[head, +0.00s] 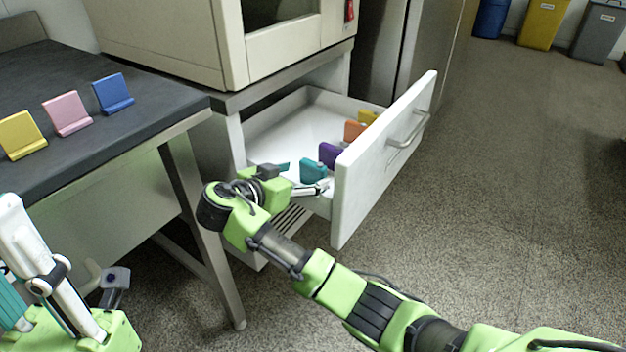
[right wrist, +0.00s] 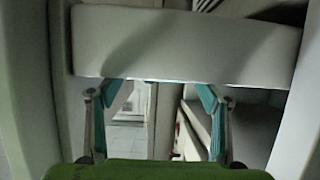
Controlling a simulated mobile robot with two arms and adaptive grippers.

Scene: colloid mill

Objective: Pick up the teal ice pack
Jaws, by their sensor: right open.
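The teal ice pack (head: 312,171) stands in the open white drawer, near its front panel and at the near end of a row of packs. My right gripper (head: 298,178) is open at the near side of the drawer, its fingers close to the teal pack. I cannot tell whether they touch it. In the right wrist view the two teal-padded fingers (right wrist: 158,98) are spread apart, and I cannot make out the pack there. My left gripper (head: 42,265) is partly in view at the lower left; its opening is unclear.
The drawer (head: 392,147) also holds a purple pack (head: 328,155), an orange pack (head: 354,131) and a yellow pack (head: 368,117). Its side wall and tall front panel stand close to my right gripper. A dark-topped table (head: 160,108) with coloured stands is at left. Floor at right is clear.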

